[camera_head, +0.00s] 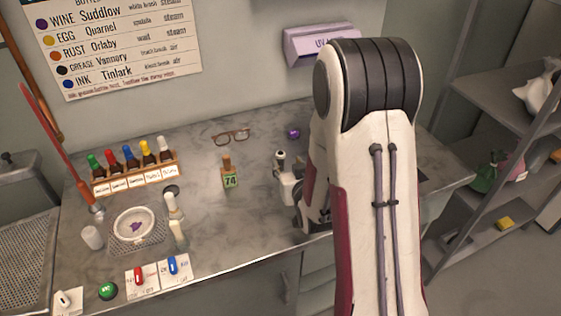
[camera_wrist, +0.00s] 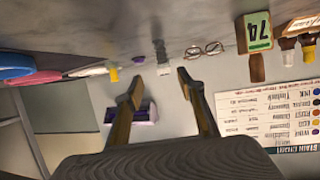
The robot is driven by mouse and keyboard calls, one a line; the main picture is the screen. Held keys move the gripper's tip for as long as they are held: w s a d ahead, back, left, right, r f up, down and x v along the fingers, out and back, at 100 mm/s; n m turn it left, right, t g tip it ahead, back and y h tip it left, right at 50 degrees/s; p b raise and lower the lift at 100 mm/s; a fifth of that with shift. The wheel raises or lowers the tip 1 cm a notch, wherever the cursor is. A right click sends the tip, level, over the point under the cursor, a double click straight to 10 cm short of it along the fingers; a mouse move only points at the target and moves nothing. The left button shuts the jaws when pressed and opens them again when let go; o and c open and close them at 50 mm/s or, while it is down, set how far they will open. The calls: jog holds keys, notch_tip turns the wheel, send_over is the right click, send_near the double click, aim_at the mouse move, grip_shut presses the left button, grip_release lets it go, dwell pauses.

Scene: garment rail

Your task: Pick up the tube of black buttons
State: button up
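My gripper (camera_wrist: 160,80) shows in the wrist view with its two fingers apart and nothing held between them. That view is upside down. A small upright piece with a grey body and pale end (camera_wrist: 162,58) stands on the worktop beyond the gap between the fingertips, apart from them. My arm hides most of the gripper in the head view.
Eyeglasses (camera_head: 231,137), a purple ball-like item (camera_head: 293,133) and a green 74 tag (camera_head: 231,181) are nearby. A bottle rack (camera_head: 134,178) and white dish (camera_head: 118,229) stand left. A pale purple box (camera_head: 306,46) is on the wall. Shelves (camera_head: 480,128) stand right.

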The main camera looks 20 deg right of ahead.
aim_at(282, 159)
jog(key=shift+x, duration=1.25)
jog(key=shift+a+x, duration=0.2)
jog(key=shift+x, duration=1.1)
jog(key=shift+a+x, duration=0.2)
jog(key=shift+x, duration=1.1)
grip_shut()
